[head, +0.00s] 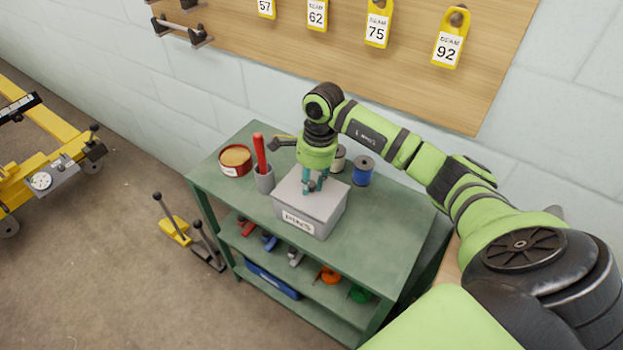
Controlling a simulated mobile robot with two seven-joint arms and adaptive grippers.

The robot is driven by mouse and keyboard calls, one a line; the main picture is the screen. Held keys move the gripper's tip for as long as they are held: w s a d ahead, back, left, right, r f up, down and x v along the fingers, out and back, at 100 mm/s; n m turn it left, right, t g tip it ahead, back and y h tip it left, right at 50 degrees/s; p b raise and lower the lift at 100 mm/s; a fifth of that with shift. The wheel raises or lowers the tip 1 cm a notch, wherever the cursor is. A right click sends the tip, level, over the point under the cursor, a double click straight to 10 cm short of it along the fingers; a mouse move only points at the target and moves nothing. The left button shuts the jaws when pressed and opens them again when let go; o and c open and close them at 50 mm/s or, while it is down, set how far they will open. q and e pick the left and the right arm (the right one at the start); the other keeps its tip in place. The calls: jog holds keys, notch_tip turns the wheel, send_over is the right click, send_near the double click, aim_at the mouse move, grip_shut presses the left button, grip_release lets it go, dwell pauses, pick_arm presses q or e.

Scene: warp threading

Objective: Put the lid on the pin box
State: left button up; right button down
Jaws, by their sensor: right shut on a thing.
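The grey pin box (296,223), with a white PINS label on its front, stands on the green cart top. Its grey lid (322,206) is at the top of the box and covers the opening. I cannot tell whether a small gap is left between lid and box. My right gripper (313,188) points down over the lid's middle and is shut on it, hiding the grip point. My left gripper is not in view.
The green cart (375,245) holds a red tin (235,162), a grey cup (264,180) with a red stick, and a blue spool (362,171) and a pale spool (338,158) behind the box. Coloured tools lie on its lower shelf. The cart top is clear right of the box.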

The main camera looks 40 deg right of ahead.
jog(key=shift+f+b, duration=0.5)
jog(key=shift+b, duration=0.45)
dwell(1.8)
dwell(0.3)
jog(key=shift+c, duration=2.3)
grip_release()
jog(key=shift+r, duration=0.15)
jog(key=shift+r+p, duration=2.05)
jog(key=shift+r, duration=1.35)
grip_shut()
